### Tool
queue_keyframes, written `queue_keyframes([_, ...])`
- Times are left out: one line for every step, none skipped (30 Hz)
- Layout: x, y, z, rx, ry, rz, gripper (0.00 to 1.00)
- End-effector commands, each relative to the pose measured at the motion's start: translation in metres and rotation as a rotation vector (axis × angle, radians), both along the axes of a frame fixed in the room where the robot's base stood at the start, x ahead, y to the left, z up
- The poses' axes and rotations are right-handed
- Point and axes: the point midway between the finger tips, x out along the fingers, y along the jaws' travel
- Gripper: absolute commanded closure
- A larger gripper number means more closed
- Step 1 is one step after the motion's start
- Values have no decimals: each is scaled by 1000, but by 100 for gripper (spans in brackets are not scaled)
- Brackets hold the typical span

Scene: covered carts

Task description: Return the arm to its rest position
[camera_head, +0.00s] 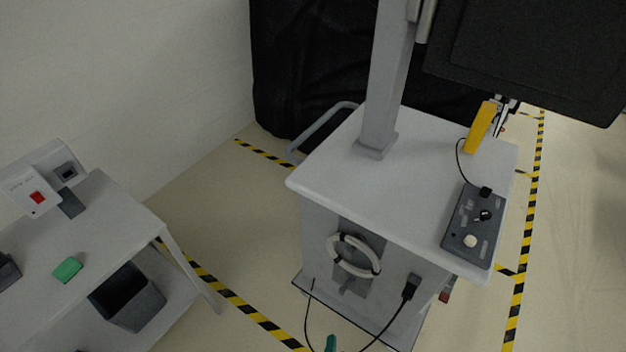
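My gripper is not seen in the head camera view, and no part of my arm can be made out for certain. A small teal thing (331,343) shows at the bottom edge, cut off by the frame; I cannot tell what it is.
A white cart (340,175) with a post, dark screen (540,50), yellow handheld device (481,127) and grey control box (474,228) stands centre-right. Black cables (397,312) hang at its front. A table (115,215) with a green block (68,270) and dark bin (128,298) is left. Floor shows between them.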

Motion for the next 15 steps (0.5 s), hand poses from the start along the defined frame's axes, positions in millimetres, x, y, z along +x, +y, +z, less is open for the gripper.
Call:
queue_keyframes([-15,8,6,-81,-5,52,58])
queue_keyframes([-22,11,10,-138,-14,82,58])
queue_keyframes([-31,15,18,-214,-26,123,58])
queue_keyframes([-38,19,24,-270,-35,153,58])
queue_keyframes([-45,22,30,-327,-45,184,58])
queue_keyframes([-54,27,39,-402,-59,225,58])
queue_keyframes([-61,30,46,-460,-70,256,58])
queue_keyframes([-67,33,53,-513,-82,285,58])
queue_keyframes([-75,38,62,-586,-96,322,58])
queue_keyframes([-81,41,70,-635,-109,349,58])
queue_keyframes([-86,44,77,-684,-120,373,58])
queue_keyframes([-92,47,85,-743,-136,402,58])
queue_keyframes([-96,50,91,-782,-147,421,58])
queue_keyframes([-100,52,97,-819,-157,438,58])
queue_keyframes([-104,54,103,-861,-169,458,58])
